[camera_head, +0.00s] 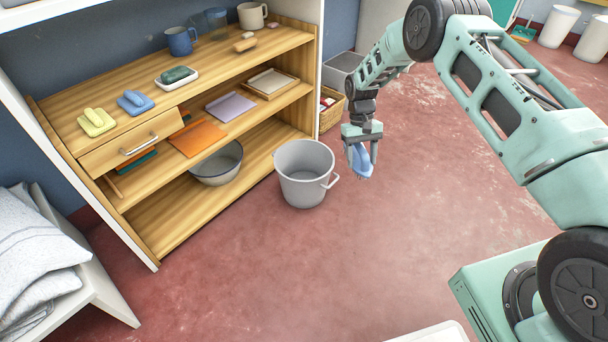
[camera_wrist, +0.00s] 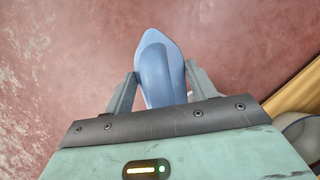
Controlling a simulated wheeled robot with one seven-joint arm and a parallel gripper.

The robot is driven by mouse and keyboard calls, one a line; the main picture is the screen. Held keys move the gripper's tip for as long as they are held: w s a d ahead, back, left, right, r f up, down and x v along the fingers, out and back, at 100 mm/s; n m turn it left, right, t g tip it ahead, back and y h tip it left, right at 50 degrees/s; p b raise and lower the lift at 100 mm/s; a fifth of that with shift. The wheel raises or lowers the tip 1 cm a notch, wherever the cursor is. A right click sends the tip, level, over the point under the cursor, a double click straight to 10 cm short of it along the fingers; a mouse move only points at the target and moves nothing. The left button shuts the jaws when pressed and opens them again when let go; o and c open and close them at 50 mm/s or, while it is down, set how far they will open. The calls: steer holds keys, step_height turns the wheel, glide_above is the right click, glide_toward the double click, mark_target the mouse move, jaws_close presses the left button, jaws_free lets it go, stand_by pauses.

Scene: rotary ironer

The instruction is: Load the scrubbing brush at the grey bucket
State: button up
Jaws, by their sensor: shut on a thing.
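My gripper (camera_head: 361,158) is shut on a light blue scrubbing brush (camera_head: 362,164), which hangs down from between the fingers. In the wrist view the blue brush (camera_wrist: 160,70) sits between both fingertips, with its pointed end sticking out past them. The bristles cannot be made out. The grey bucket (camera_head: 304,174) stands upright on the red floor, left of my gripper, with a handle on its right side. The brush is apart from the bucket, to its right and above the floor. What is low inside the bucket is hidden.
A wooden shelf unit (camera_head: 150,82) stands behind and left of the bucket, holding brushes, mugs, trays and a metal bowl (camera_head: 217,163). A wicker basket (camera_head: 331,110) and a grey bin (camera_head: 342,72) stand beyond its right end. The floor in front is clear.

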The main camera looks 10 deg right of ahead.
step_height(320, 180, down, 11)
steer(key=b, duration=0.7)
stand_by(0.4)
stand_by(2.0)
step_height(320, 180, up, 4)
steer(key=p, duration=0.3)
steer(key=shift+r, duration=0.1)
